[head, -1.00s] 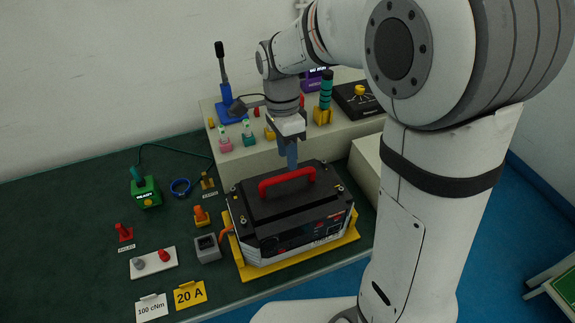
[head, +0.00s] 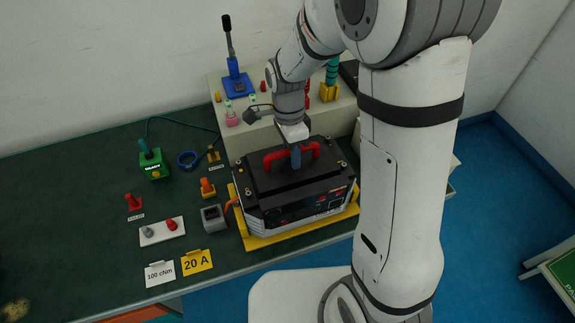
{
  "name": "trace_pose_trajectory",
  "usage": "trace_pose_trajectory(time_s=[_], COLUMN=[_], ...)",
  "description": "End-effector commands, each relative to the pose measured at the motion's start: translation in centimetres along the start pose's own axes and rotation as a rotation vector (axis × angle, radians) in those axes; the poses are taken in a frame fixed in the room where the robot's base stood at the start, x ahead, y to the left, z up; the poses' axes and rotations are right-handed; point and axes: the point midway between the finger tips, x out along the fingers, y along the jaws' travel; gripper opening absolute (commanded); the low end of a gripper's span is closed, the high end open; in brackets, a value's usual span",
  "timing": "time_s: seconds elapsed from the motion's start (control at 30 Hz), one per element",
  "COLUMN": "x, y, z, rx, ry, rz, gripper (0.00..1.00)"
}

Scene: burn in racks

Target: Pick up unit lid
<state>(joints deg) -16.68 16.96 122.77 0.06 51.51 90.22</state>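The unit lid (head: 268,183) is black and lies flat on top of the dark unit (head: 300,207), with a red bar handle (head: 274,158) across it. The unit stands in a yellow tray (head: 290,239) near the table's front edge. My gripper (head: 295,160) points down at the middle of the red handle. Its blue finger overlaps the bar in the head view and hides part of it. The far finger is hidden, so I cannot tell whether the fingers grip the bar or only straddle it.
A raised grey shelf (head: 237,142) behind the unit holds a blue stand (head: 236,88) and several small parts. Left of the unit are a green device (head: 152,161), a grey block (head: 213,218), a white plate (head: 161,232) and a yellow "20 A" card (head: 197,262). The far-left tabletop is mostly clear.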

Motion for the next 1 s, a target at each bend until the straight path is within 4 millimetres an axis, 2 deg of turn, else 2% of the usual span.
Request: trace_pose_trajectory(time_s=[0.07, 0.4, 1.0], x=[-0.02, -0.03, -0.28], y=[0.00, 0.01, 0.01], z=[-0.01, -0.04, -0.10], rx=[0.000, 0.001, 0.002], ry=[0.000, 0.000, 0.000], rz=[0.000, 0.000, -0.002], gripper=[0.28, 0.00, 0.00])
